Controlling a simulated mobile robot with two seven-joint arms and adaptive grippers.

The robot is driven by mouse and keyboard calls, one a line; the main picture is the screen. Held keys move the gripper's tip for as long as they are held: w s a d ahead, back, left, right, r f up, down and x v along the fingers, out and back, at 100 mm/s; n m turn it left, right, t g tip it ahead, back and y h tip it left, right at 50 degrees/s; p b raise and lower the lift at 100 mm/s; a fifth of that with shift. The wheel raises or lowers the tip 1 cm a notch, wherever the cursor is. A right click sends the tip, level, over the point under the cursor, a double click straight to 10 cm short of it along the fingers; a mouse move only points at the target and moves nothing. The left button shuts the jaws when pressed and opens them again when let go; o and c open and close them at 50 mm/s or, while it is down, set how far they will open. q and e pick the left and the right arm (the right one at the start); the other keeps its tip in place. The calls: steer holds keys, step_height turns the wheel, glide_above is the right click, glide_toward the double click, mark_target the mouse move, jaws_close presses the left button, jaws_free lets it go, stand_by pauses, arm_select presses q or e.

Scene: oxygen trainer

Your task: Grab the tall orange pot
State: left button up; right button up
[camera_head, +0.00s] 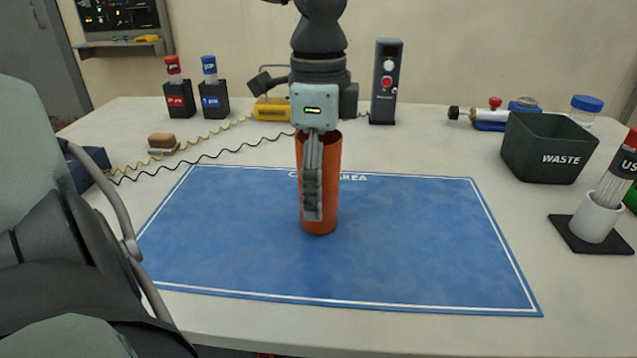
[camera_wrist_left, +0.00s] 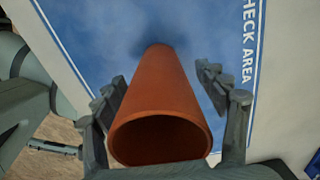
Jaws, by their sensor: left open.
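The tall orange pot (camera_head: 331,190) stands upright on the blue mat (camera_head: 420,250), near its middle. It is a round tube with an open top. My left gripper (camera_head: 312,205) hangs down at the pot in the head view, with one finger in front of it and hiding part of its side. In the left wrist view the pot (camera_wrist_left: 158,92) lies between the two spread fingers, its open rim toward the camera. The fingers are open, with gaps visible beside the pot. My right gripper is not in view.
A black waste bin (camera_head: 535,145) and a white holder (camera_head: 597,215) stand at the right. Two capped bottles in holders (camera_head: 180,98) stand back left. A dark switch box (camera_head: 385,90) stands behind the pot. Coiled cables cross the back left. The mat around the pot is clear.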

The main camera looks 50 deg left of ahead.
arm_select(q)
steer(key=c, duration=1.2)
steer(key=shift+r, duration=0.1)
steer(key=shift+c, duration=0.2)
